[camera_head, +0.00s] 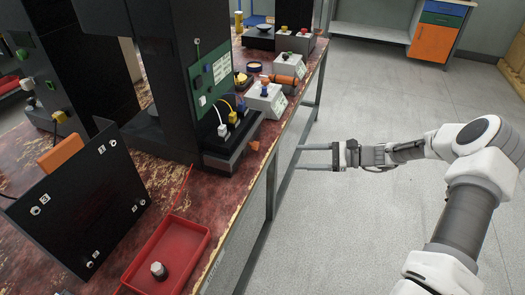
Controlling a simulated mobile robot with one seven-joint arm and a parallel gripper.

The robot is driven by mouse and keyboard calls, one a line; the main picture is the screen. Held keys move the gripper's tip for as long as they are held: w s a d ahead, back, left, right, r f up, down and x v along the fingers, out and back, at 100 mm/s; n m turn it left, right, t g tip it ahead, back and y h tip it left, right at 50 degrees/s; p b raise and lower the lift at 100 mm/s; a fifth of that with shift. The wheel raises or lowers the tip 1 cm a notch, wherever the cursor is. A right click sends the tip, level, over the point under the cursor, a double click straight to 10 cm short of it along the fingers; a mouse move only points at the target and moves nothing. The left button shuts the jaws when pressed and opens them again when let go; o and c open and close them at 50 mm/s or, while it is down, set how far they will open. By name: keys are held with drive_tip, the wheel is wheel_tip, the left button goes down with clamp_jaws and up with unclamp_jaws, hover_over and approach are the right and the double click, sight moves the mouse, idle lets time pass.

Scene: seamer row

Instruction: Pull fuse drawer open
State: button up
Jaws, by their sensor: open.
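My gripper (299,157) is at the end of my white and grey arm, right of the bench's front edge. Its two long fingers point left and are spread apart, with nothing visible between them. A tall black machine with a green panel stands on the bench. A dark drawer-like block (232,143) sits low on its front, below the panel with white and yellow cables. It may be the fuse drawer, but no label is readable. The fingertips are to the right of this block and apart from it. I cannot tell whether it is open.
The worn red bench top (125,132) holds a red tray (140,283) with a small metal part, a tilted black panel (85,200) and several small control boxes. An orange cylinder (288,68) lies farther back. The grey floor (380,220) right of the bench is clear.

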drive_tip(key=w+d+f+m+t+y, duration=0.1)
drive_tip(key=w+d+f+m+t, duration=0.2)
drive_tip(key=f, duration=0.1)
drive_tip(key=b, duration=0.3)
approach(258, 146)
drive_tip(key=x, duration=0.8)
drive_tip(key=shift+w+a+f, duration=0.1)
drive_tip(key=shift+a, duration=0.15)
clamp_jaws()
idle(0.9)
